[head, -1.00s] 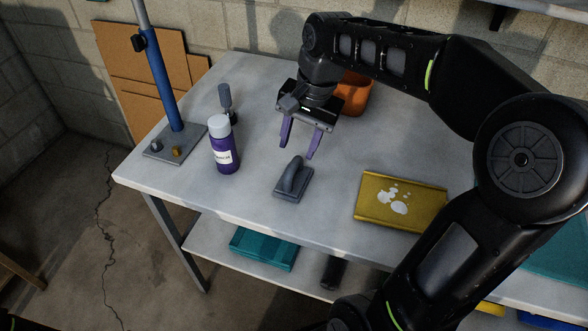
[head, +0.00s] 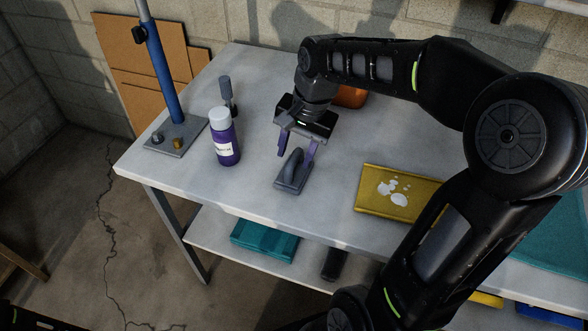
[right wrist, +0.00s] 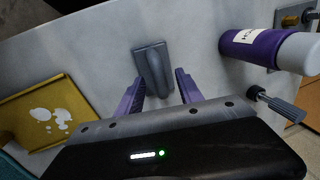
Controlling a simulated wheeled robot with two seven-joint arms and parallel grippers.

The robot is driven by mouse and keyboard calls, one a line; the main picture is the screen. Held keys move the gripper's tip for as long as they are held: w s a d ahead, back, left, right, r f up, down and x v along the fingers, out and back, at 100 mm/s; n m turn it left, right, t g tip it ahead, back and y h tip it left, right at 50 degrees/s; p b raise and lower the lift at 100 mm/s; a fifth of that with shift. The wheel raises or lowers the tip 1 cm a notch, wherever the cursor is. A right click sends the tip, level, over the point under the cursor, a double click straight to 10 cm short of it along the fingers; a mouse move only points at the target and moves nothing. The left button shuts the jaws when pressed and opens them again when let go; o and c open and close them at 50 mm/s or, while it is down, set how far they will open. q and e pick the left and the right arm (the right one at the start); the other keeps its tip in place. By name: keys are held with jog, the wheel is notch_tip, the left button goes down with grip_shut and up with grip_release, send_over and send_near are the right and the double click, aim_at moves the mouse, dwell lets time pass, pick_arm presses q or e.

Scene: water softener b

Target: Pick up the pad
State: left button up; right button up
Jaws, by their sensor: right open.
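The pad (head: 291,178) is a grey block with a raised arched handle, lying on the white table. It also shows in the right wrist view (right wrist: 152,66), just ahead of and between the finger tips. My right gripper (head: 297,150) is open, with its purple fingers apart at the far side of the pad. In the right wrist view the right gripper (right wrist: 158,84) has nothing between its fingers but the pad's near end. In the head view the right finger overlaps the pad's outline; I cannot tell whether they touch. My left gripper is not in view.
A purple bottle (head: 224,140) with a white cap stands left of the pad, with a grey-handled tool (head: 226,92) behind it. A yellow tray-like item (head: 385,205) with white spots lies to the right. A blue post on a base (head: 178,137) stands at the left table corner.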

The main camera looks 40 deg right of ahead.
jog(key=shift+w+a+f, duration=0.1)
jog(key=shift+f, duration=0.65)
jog(key=shift+w+a+f, duration=0.1)
jog(key=shift+f, duration=0.6)
grip_shut()
